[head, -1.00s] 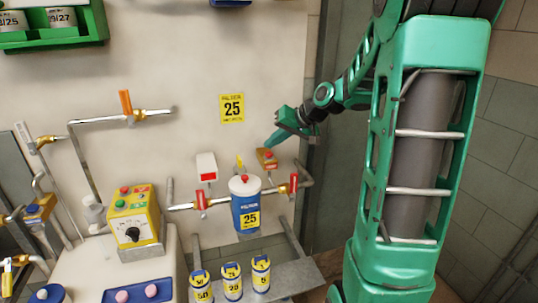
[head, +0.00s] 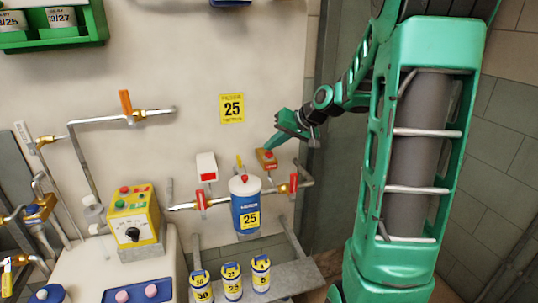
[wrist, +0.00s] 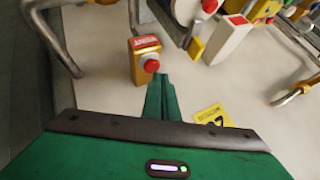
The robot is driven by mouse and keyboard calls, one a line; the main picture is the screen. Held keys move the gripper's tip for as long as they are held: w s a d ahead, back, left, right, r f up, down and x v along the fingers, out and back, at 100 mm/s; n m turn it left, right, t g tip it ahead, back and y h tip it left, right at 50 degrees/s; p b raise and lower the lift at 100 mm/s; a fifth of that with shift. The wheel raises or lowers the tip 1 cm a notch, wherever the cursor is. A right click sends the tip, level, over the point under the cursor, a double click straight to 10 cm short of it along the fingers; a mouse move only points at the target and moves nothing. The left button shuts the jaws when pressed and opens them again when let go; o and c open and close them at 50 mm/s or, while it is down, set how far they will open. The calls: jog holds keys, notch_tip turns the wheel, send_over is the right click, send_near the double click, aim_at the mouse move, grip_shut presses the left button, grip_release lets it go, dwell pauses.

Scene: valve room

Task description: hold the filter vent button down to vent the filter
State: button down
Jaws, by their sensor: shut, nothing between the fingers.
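The filter is a blue canister (head: 246,213) with a white cap and a yellow 25 label, mounted between two red-handled valves. A red button (head: 244,179) sits on its cap; it also shows at the top of the wrist view (wrist: 208,5). An orange box (head: 267,163) with another red button (wrist: 151,65) and a red label is on the wall, right of and above the filter. Contact cannot be told.
A white box with a red face (head: 206,167) is left of the filter. Red-handled valves (head: 293,184) and pipes flank it. Several small canisters (head: 232,280) stand below on a ledge. A yellow control box (head: 131,216) is further left.

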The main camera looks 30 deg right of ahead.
aim_at(272, 154)
jog(key=shift+f, duration=0.55)
dwell(1.6)
jog(key=shift+r, duration=0.15)
dwell(1.1)
jog(key=shift+r, duration=0.85)
jog(key=shift+r, duration=2.5)
jog(key=s+a+f+g+h, duration=0.1)
jog(key=s+f+g, duration=0.2)
jog(key=s, duration=0.8)
jog(key=s+a+f+m+g+h, duration=0.1)
jog(key=s+a+f+g, duration=0.1)
jog(key=s, duration=1)
jog(key=s+a+f+g+h, duration=0.1)
jog(key=s+f+g, duration=0.2)
jog(key=s, duration=0.9)
notch_tip(272, 154, down, 3)
jog(key=shift+a+r+g, duration=0.1)
jog(key=shift+a+g, duration=0.25)
jog(key=shift+g, duration=0.05)
